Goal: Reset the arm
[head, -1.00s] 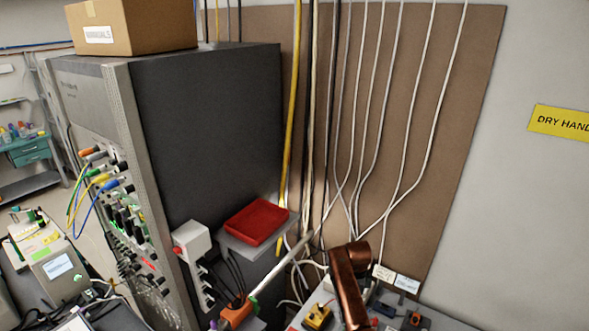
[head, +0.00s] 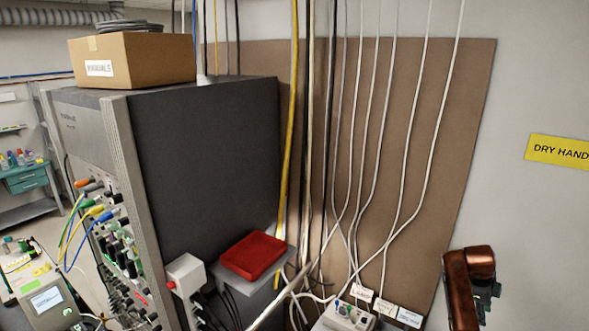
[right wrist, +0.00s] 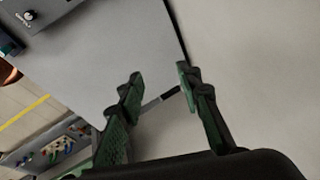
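My right arm (head: 462,287) is a copper-coloured link at the lower right of the head view, in front of the wall. A dark part that looks like my right gripper (head: 488,292) shows at its right side, but its fingers cannot be made out there. In the right wrist view, the two green and black fingers of my right gripper (right wrist: 158,82) stand apart, with nothing held between them. My left gripper is not in the head view.
A tall dark cabinet (head: 200,150) with a cardboard box (head: 140,66) on top stands at the left. A red tray (head: 253,255) sits beside it. A white socket block (head: 346,316) and cables are at the bottom centre. The wall at right is bare near the yellow sign (head: 558,150).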

